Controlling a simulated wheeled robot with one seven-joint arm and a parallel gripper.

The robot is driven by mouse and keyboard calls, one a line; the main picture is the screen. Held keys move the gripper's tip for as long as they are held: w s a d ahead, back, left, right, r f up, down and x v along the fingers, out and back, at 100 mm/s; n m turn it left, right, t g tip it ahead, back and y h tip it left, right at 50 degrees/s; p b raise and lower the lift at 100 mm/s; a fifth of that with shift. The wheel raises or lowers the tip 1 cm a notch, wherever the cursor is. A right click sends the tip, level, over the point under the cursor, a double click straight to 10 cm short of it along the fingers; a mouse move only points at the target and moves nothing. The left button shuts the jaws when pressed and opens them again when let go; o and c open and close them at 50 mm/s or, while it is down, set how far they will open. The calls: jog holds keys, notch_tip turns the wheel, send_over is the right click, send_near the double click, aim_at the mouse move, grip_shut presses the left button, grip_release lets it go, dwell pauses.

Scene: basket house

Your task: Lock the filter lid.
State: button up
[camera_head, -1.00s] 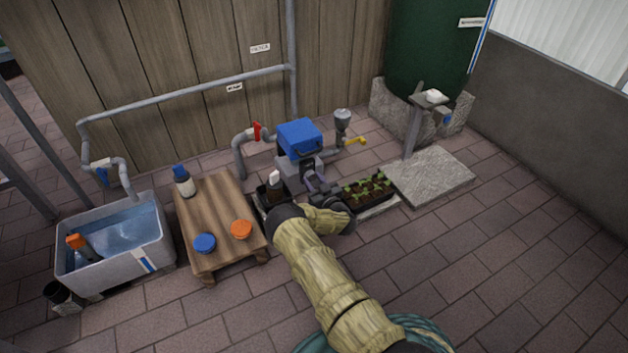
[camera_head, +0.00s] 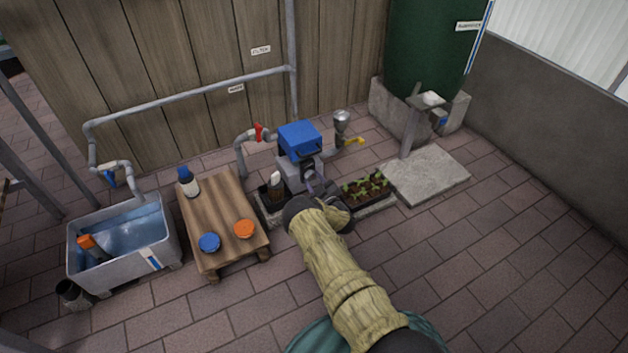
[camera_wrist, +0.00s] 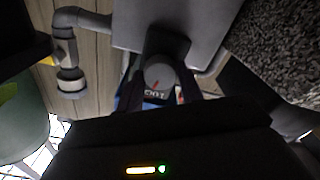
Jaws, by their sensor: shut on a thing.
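The filter is a grey box with a blue lid (camera_head: 300,136), standing in front of the wooden wall. The lid sits down on the box. In the wrist view a round grey knob (camera_wrist: 159,74) with a red mark shows below the grey housing (camera_wrist: 175,22), with partly hidden lettering beside it. My gripper (camera_wrist: 160,92) has its dark fingers on either side of this knob and is shut on it. In the head view my gripper (camera_head: 315,184) is at the filter's front, and my sleeve and wrist partly cover it.
A wooden table (camera_head: 215,205) with a bottle and blue and orange caps stands to the left, beside a water tub (camera_head: 112,275). A seedling tray (camera_head: 366,188) is close on the right. Paving at the right is clear.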

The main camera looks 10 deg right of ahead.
dwell(0.4)
jog(key=o, duration=1)
jog(key=shift+s+d+r+p, duration=0.1)
jog(key=shift+s+d+p, duration=0.05)
jog(key=shift+s+p, duration=0.3)
jog(key=p+v, duration=0.9)
jog(key=v, duration=0.7)
jog(key=shift+s, duration=0.25)
